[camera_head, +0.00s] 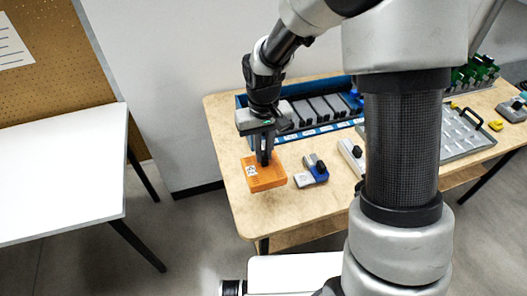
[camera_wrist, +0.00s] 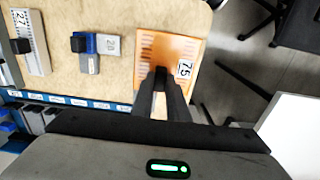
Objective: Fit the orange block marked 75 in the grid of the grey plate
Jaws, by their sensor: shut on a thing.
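The orange block (camera_head: 265,180) is at the left front of the wooden table in the head view. In the wrist view the block (camera_wrist: 180,48) shows its white label marked 75. My gripper (camera_head: 263,161) is above the block with its fingers pointing down, shut on it. In the wrist view the two fingers (camera_wrist: 160,78) are close together at the block's near side. I cannot tell whether the block rests on the table or is slightly raised. The grey plate (camera_head: 467,135) with its grid lies at the right of the table, partly hidden behind my arm.
A blue and grey block (camera_head: 316,171) stands just right of the orange block. A white block (camera_head: 351,155) marked 27 is farther right. A blue rack (camera_head: 320,108) with grey modules lines the back. Small yellow parts (camera_head: 496,125) and green boards (camera_head: 474,73) are at the right.

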